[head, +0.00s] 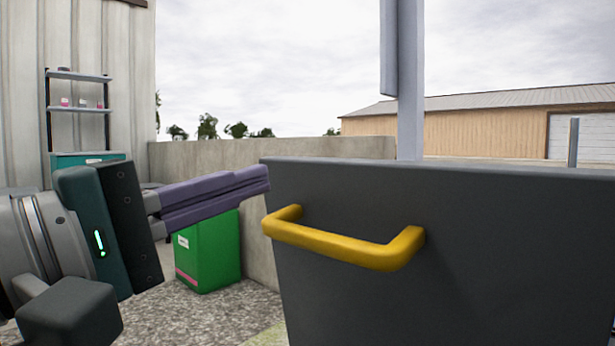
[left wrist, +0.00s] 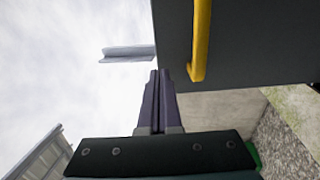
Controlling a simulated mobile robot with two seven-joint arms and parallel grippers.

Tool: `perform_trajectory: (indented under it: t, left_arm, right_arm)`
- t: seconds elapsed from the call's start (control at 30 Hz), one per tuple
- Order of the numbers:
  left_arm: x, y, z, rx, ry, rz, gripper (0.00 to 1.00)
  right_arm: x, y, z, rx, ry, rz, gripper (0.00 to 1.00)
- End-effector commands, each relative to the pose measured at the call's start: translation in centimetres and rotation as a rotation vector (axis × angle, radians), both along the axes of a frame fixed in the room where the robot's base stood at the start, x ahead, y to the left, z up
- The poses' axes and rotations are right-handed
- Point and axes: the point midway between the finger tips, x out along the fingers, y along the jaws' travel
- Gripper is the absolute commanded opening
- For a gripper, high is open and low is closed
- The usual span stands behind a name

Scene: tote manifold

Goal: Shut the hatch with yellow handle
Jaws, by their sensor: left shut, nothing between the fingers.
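The hatch (head: 480,260) is a dark grey panel filling the lower right of the head view. Its yellow bar handle (head: 340,247) runs across the face near the top left. The left wrist view also shows the hatch (left wrist: 260,45) and the handle (left wrist: 200,40). My left gripper (head: 264,180) comes in from the left, its purple fingers shut and empty. The fingertips are by the hatch's upper left corner, above and left of the handle. In the left wrist view the fingertips (left wrist: 160,75) lie beside the hatch edge; I cannot tell whether they touch it. My right gripper is not seen.
A grey post (head: 410,90) rises behind the hatch. A green bin (head: 215,255) stands on gravel (head: 185,318) by a low concrete wall (head: 200,165). A shelf unit (head: 78,110) stands at the far left. A tan building (head: 480,130) is in the distance.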

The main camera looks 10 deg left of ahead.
Motion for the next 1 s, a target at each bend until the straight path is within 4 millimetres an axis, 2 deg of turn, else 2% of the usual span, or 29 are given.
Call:
perform_trajectory:
  t: [0.1, 0.33, 0.77, 0.87, 1.0]
  left_arm:
    - [1.6, -1.2, 0.3, -0.004, -0.003, 0.000, 0.00]
    - [3.2, -2.4, 0.6, 0.000, 0.000, -0.001, 0.00]
    - [3.4, -2.5, 0.8, 0.002, 0.001, 0.000, 0.00]
    - [3.4, -2.5, 1.1, 0.006, 0.008, 0.000, 0.00]
    - [3.4, -2.5, 1.8, 0.024, 0.033, 0.000, 0.00]
  right_arm:
    - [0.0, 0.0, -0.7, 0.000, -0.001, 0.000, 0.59]
    - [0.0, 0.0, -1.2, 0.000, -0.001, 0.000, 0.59]
    - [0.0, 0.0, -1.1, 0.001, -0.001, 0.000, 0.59]
    - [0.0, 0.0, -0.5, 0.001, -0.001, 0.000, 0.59]
    - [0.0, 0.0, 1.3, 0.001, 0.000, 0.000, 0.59]
